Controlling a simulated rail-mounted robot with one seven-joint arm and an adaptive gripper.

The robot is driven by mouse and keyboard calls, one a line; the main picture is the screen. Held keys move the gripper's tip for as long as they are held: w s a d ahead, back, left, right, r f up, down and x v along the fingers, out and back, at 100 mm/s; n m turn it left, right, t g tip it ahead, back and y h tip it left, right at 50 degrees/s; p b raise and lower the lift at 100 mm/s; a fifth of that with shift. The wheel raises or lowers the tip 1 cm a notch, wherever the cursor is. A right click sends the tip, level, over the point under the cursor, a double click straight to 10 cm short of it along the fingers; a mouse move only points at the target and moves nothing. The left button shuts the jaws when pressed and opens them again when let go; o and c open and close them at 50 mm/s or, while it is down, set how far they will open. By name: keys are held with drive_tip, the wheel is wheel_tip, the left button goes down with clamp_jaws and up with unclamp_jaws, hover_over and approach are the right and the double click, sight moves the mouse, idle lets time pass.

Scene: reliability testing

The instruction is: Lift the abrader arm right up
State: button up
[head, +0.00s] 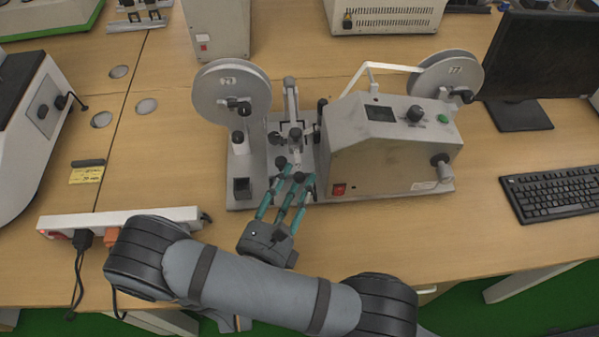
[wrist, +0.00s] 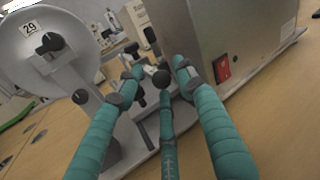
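The abrader (head: 390,145) is a grey machine on a metal base plate, with a reel on each side. A narrow metal arm assembly (head: 291,100) stands in the middle, between the left reel and the control box; I cannot tell its exact joint. A black ball knob (wrist: 161,79) shows at its near end in the wrist view. My gripper (head: 290,180) has three teal fingers reaching over the near edge of the base plate. In the wrist view my gripper (wrist: 157,80) has its fingers apart around the knob, with no clear grip on it. The fingers partly hide the lower mechanism.
The left reel (head: 231,95) and the box with a red switch (head: 339,189) flank my gripper closely. A power strip (head: 120,221) lies at the left, a keyboard (head: 552,193) and monitor (head: 540,70) at the right. The wooden table (head: 390,240) is clear in front.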

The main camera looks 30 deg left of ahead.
drive_tip(key=shift+w+a, duration=0.15)
drive_tip(key=shift+w, duration=0.85)
drive_tip(key=shift+c, duration=1.3)
clamp_jaws()
